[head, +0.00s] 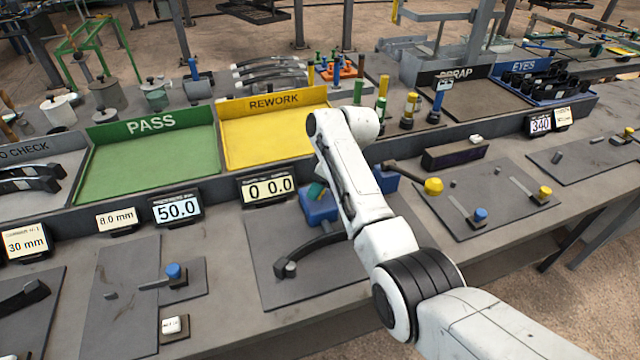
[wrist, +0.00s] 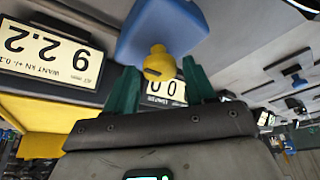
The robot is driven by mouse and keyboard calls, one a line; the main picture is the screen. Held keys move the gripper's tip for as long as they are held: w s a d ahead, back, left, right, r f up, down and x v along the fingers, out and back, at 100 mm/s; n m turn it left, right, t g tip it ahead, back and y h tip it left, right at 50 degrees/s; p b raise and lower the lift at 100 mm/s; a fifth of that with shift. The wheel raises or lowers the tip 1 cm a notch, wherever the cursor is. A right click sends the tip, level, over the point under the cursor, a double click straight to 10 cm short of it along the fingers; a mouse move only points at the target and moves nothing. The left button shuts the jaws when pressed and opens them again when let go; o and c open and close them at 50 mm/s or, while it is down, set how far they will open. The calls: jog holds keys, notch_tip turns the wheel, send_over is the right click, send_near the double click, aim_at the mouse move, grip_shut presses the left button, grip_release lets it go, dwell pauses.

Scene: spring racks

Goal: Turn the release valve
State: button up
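In the wrist view a small yellow valve-like knob (wrist: 158,64) sticks out from a blue block (wrist: 163,28); I take it as the release valve. My gripper (wrist: 160,88) is open, its two green fingers apart on either side of the knob's line. Gaps show between knob and fingers, so I see no grip. In the head view the blue block (head: 318,208) shows left of my forearm, with a green finger (head: 316,190) by it. The yellow knob and most of my gripper are hidden behind my arm there.
A curved dark lever (head: 312,252) lies on the plate in front of the block. A number display (head: 267,187) stands behind it at left. A yellow-knobbed lever (head: 433,186) reaches out at right. The yellow REWORK tray (head: 272,142) lies behind.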

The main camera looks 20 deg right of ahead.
aim_at(335, 203)
jog(key=shift+o, duration=0.6)
jog(key=b+v, duration=0.1)
jog(key=v, duration=0.9)
jog(key=shift+r, duration=0.35)
jog(key=shift+s, duration=0.1)
